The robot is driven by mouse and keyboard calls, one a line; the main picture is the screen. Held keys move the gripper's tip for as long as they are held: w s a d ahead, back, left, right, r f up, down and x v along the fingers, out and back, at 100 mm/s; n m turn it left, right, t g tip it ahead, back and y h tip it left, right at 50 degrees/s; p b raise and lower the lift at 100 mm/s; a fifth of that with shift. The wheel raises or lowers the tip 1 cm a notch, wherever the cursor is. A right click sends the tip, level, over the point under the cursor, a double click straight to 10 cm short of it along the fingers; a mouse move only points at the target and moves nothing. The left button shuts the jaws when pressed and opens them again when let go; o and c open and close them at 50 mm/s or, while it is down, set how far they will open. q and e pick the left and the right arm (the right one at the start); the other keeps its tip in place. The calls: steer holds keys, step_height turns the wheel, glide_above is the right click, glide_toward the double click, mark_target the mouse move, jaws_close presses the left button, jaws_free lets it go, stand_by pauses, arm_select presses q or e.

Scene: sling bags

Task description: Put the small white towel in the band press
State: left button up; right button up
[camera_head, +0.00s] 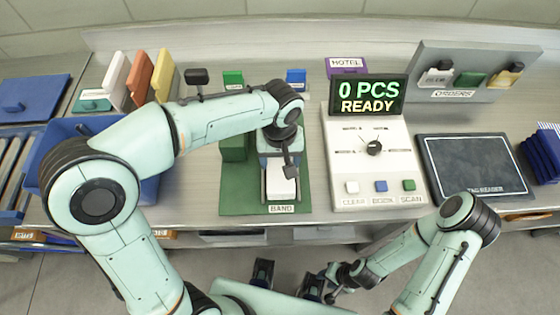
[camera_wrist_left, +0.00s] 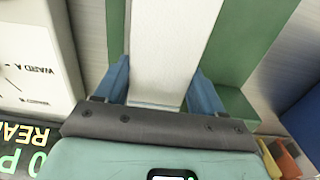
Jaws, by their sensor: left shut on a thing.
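The small white towel (camera_head: 281,186) is a folded white strip at the front of the band press (camera_head: 236,195), in its light channel above the BAND label. My left gripper (camera_head: 280,163) reaches down over the press. In the left wrist view the white towel (camera_wrist_left: 165,55) fills the space between the blue fingers of my left gripper (camera_wrist_left: 163,88), which are shut on it. Green press surfaces show on both sides there. The towel's underside contact is hidden. My right gripper (camera_head: 335,281) is low in front of the counter, away from the press; its finger gap is unclear.
A white console (camera_head: 400,165) reading "0 PCS READY" stands right of the press, with a dark tag reader (camera_head: 475,165) beyond. A blue tray (camera_head: 65,140) lies behind my left arm. Coloured upright folders (camera_head: 138,75) and an orders rack (camera_head: 465,75) stand at the back.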

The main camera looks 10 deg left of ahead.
arm_select(q)
steer(key=shift+f, duration=0.9)
steer(key=shift+f, duration=0.15)
steer(key=o, duration=1.2)
